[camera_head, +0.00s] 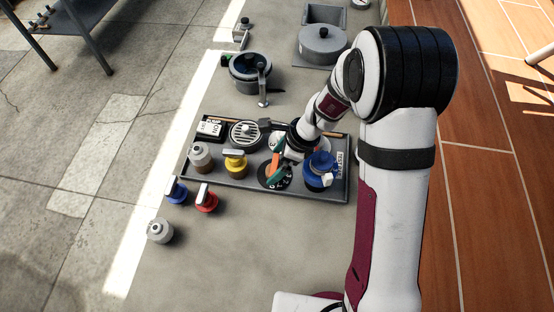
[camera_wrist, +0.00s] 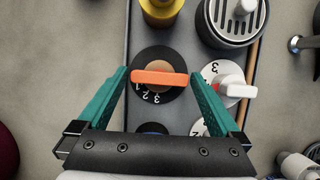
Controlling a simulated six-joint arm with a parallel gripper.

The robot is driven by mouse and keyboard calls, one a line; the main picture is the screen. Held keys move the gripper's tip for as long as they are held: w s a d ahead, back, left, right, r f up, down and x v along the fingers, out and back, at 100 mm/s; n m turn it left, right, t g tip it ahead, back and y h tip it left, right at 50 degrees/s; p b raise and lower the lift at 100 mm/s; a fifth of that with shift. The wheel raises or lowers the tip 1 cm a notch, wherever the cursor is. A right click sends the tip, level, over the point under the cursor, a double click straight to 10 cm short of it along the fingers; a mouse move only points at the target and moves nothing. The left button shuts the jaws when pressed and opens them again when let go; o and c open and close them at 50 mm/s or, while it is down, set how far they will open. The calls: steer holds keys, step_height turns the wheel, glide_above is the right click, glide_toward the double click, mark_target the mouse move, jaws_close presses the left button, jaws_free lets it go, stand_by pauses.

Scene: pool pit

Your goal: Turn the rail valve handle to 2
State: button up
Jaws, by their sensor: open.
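An orange bar handle (camera_wrist: 160,77) sits across a round black dial (camera_wrist: 150,95) with white numbers 1, 2 and 3 along its lower edge in the wrist view. The handle lies nearly level in that picture. My gripper (camera_wrist: 159,80) is open, with one green finger at each end of the handle. A small gap seems to show at the ends; I cannot tell if either finger touches. In the head view, my gripper (camera_head: 274,170) is over the black dial (camera_head: 267,181) and hides much of it. I cannot tell which number the handle marks.
A white dial (camera_wrist: 222,70) with a white, red-tipped handle is close by my right finger. A yellow-based knob (camera_wrist: 161,10) and a round grille (camera_wrist: 234,20) are near. In the head view, a blue valve (camera_head: 319,168) stands right of my gripper in the dark tray (camera_head: 240,185).

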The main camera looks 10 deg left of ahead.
steer(key=c, duration=1.1)
steer(key=shift+o, duration=0.2)
steer(key=n+g, duration=0.1)
steer(key=n, duration=0.2)
steer(key=n+g, duration=0.1)
steer(key=n, duration=0.1)
steer(key=shift+w+n+h, duration=0.2)
steer(key=shift+n+h, duration=0.1)
steer(key=shift+n, duration=0.1)
steer(key=n+g, duration=0.1)
steer(key=n, duration=0.2)
steer(key=n+g+h, duration=0.1)
steer(key=n, duration=0.2)
steer(key=shift+a, duration=0.15)
steer(key=shift+h, duration=0.3)
steer(key=o, duration=1.1)
steer(key=shift+c, duration=0.2)
